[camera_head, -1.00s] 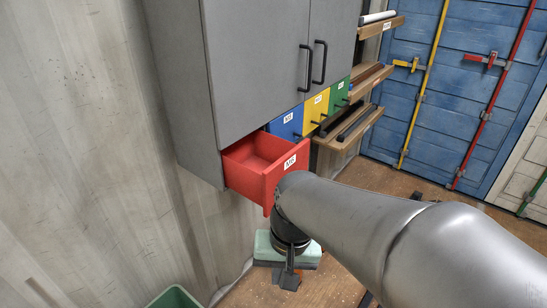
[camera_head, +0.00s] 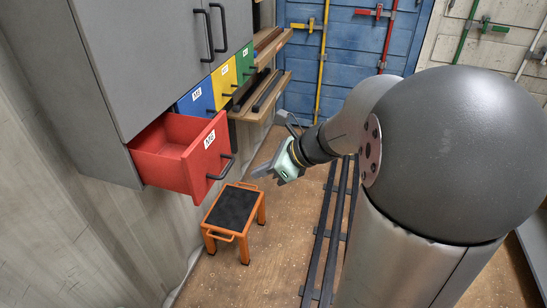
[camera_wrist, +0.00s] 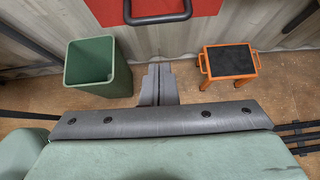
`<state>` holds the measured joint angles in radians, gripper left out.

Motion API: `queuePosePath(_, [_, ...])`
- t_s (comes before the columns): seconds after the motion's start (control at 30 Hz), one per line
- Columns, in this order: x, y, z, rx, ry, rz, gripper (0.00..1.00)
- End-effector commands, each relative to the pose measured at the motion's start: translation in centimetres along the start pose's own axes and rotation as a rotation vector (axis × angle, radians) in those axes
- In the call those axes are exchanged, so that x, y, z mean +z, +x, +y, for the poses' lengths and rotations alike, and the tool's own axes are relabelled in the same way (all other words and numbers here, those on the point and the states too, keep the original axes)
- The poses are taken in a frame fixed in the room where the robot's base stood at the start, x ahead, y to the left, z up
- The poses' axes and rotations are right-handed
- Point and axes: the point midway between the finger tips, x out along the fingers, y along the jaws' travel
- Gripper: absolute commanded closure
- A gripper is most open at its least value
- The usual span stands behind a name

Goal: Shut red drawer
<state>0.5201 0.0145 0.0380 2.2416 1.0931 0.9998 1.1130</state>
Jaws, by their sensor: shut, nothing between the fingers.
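The red drawer (camera_head: 180,153) hangs open below the grey cabinet in the head view; its inside is visible and looks empty. Its front carries a white label and a dark bar handle (camera_head: 222,167). In the wrist view the red drawer front (camera_wrist: 160,8) and its handle (camera_wrist: 157,14) show at the top edge. My gripper (camera_head: 270,173) is to the right of the drawer front in the head view, apart from it. In the wrist view my gripper's fingers (camera_wrist: 158,72) are together, with nothing between them, and point toward the wall below the drawer.
Blue (camera_head: 196,100), yellow (camera_head: 223,78) and green (camera_head: 245,63) drawers sit closed beside the red one. An orange step stool (camera_head: 234,209) stands on the floor below. A green bin (camera_wrist: 97,67) stands by the wall. Dark floor rails (camera_head: 330,230) run at right.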

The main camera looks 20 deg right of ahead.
Motion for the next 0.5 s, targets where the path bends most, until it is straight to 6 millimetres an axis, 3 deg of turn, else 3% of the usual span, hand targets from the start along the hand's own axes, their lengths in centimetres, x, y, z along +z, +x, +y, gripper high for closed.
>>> queuePosePath(0.1, [0.2, 2.3, 0.1, 0.004, 0.000, 0.001, 1.00])
queuePosePath(0.3, [2.5, 3.9, 0.0, 0.002, -0.003, 0.001, 1.00])
queuePosePath(0.5, [3.0, 4.4, 0.0, -0.001, -0.001, 0.001, 1.00])
